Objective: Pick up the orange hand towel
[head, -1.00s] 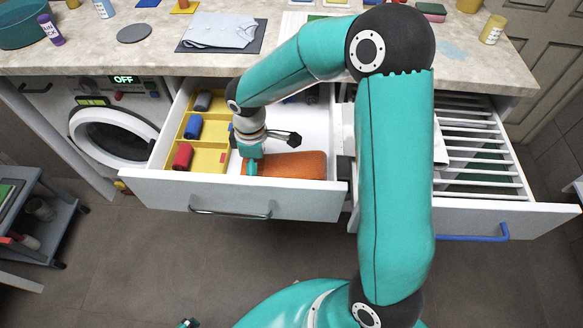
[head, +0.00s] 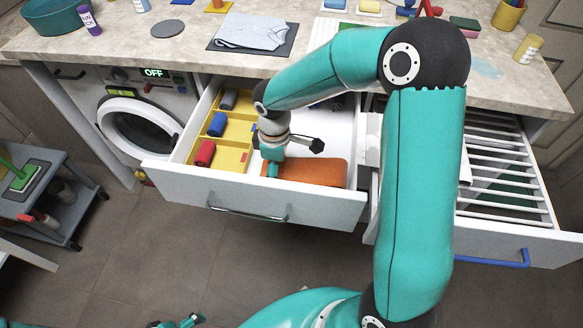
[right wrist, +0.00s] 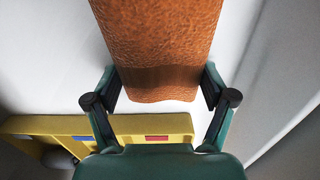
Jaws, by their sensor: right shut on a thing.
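The orange hand towel (head: 308,170) lies folded in the open left drawer, near its front wall. In the right wrist view the towel (right wrist: 160,45) runs away from me, its near end between my two fingers. My right gripper (head: 270,166) is shut on the towel's left end, one finger (right wrist: 112,88) on each side. In the right wrist view the towel appears to rest on the white drawer floor. A small part of my left gripper (head: 188,321) shows at the bottom edge of the head view; its jaws cannot be made out.
A yellow organizer (head: 236,131) with blue, red and grey rolls fills the drawer's left side. The drawer's front wall (head: 240,196) stands close to the towel. A slatted open drawer (head: 505,185) is at right. The counter (head: 190,62) overhangs behind.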

